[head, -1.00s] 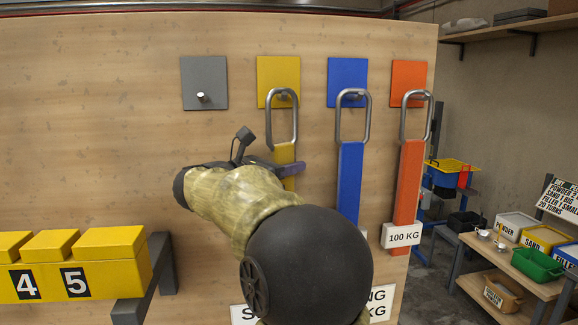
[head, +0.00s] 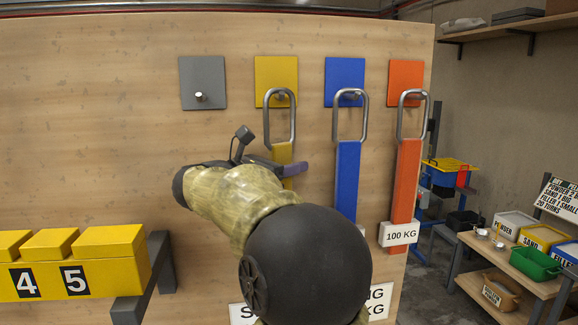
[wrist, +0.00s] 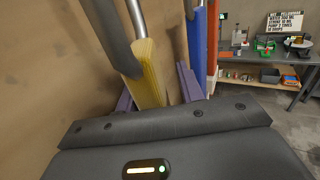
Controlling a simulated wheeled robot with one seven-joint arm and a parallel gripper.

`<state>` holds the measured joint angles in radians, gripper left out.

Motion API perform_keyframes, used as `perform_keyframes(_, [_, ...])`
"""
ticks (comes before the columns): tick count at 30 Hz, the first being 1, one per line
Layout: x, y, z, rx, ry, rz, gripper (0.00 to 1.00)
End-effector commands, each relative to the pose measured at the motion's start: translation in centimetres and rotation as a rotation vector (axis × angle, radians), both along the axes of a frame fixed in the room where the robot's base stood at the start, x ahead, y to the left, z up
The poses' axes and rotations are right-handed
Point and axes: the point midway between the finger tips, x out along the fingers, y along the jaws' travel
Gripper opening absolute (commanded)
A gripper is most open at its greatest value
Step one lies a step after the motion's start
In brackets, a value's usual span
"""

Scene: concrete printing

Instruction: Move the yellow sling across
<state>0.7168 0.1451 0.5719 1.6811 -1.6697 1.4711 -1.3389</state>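The yellow sling (head: 283,153) hangs by its metal loop (head: 266,115) from the peg on the yellow plate (head: 276,70). My gripper (head: 289,168) is at the upper part of its yellow strap, just below the loop; my arm hides the strap lower down. In the wrist view the yellow strap (wrist: 146,75) runs down between the two purple fingers of my gripper (wrist: 156,88). The fingers stand apart, with a visible gap between the strap and the right finger. The left finger is close to the strap; I cannot tell if it touches.
A grey plate (head: 202,82) with an empty peg is left of the yellow plate. A blue sling (head: 347,180) and an orange sling (head: 406,185) hang to the right. Yellow blocks (head: 110,243) on a rack stand at lower left. The board around the grey plate is clear.

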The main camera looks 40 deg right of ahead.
Motion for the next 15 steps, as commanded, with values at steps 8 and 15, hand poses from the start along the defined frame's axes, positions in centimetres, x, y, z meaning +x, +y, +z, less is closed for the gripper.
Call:
perform_keyframes(8, [0.4, 0.5, 0.0, -0.003, -0.003, 0.013, 0.45])
perform_keyframes(15, [0.4, 3.7, -0.3, -0.002, -0.004, 0.015, 0.45])
